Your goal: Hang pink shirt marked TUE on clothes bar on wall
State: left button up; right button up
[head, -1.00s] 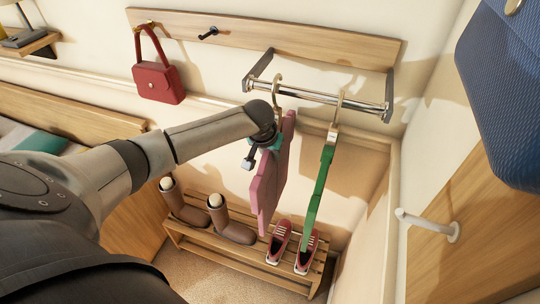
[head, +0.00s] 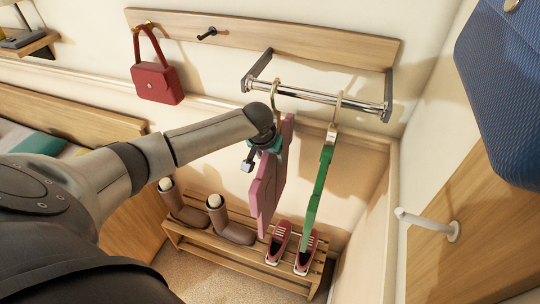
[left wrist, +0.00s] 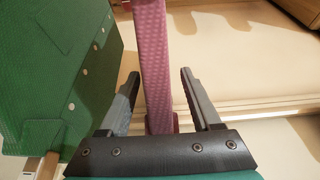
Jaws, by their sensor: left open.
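The pink shirt (head: 268,190) hangs edge-on from a hanger whose hook (head: 277,90) is at the clothes bar (head: 315,96), towards the bar's left part. No TUE mark can be read from here. My left gripper (head: 262,150) is at the shirt's upper left side, just below the hook. In the left wrist view the open fingers (left wrist: 158,75) stand on either side of the pink shirt (left wrist: 153,50), with gaps showing. My right gripper is not in view.
A green shirt (head: 318,190) hangs on the bar to the right, close to the pink one. A red bag (head: 158,84) hangs on the wall rack. A shoe bench (head: 235,258) with boots and sneakers stands below. A blue bag (head: 505,95) is at the right.

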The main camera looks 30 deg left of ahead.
pick_arm(q)
jog(key=p+v, duration=0.1)
jog(key=v, duration=1.4)
